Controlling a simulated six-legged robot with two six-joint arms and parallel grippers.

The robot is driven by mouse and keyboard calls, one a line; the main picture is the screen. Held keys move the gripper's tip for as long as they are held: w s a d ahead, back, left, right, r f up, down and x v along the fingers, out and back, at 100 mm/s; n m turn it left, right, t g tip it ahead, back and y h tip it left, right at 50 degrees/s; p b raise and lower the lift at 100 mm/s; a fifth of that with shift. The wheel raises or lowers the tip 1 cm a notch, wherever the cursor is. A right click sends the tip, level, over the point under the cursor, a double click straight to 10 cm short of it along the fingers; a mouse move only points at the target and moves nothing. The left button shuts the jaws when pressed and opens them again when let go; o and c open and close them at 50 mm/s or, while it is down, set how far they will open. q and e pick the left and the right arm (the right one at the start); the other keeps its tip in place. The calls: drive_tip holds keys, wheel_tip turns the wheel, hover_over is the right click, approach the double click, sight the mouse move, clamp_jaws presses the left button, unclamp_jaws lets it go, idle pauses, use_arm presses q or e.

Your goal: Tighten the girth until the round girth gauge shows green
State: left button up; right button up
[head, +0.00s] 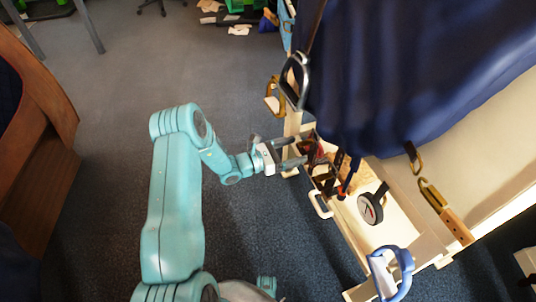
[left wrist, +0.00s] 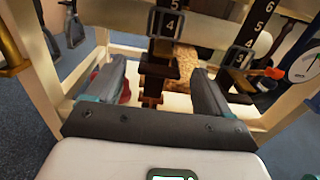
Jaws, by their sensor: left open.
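The round girth gauge (head: 370,208) has a dark rim and a pale face with a reddish mark; its needle reading is too small to tell. It also shows at the right edge of the left wrist view (left wrist: 304,66), with some green by its rim. Two dark numbered straps hang there, one with a buckle (left wrist: 166,23) near 4, the other with a buckle (left wrist: 238,57) below 4. My left gripper (head: 294,153) is open at the stand's near side. In the left wrist view a brown strap end (left wrist: 153,82) shows between its fingers, apparently not gripped. My right gripper is out of view.
A pale wooden stand (head: 408,232) carries a large dark blue cover (head: 410,70). A metal stirrup (head: 295,82) hangs near its left edge. A blue hook-like handle (head: 401,268) is at the lower end. Open carpet lies left, with wooden furniture (head: 38,135) at the far left.

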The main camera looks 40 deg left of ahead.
use_arm(q)
drive_tip(key=p+v, duration=0.1)
drive_tip(key=v, duration=1)
drive_tip(key=shift+p, duration=0.35)
drive_tip(key=s+d+f+m+g+h, duration=0.25)
drive_tip(key=d+m+g, duration=0.2)
drive_tip(key=d, duration=0.45)
drive_tip(key=s+d+f+m+g+h, duration=0.2)
drive_tip(key=s+d+f+m+g, duration=0.15)
drive_tip(key=d+g, duration=0.45)
drive_tip(key=s+d+f+m+g+y, duration=0.65)
drive_tip(key=s+d+m, duration=0.25)
drive_tip(key=s+m, duration=0.45)
drive_tip(key=w+d+m+t+y, duration=0.1)
drive_tip(key=w+d+m+t, duration=0.25)
drive_tip(key=m, duration=0.45)
wheel_tip(320, 180, up, 26)
drive_tip(key=p, duration=2.5)
drive_tip(key=shift+w, duration=0.2)
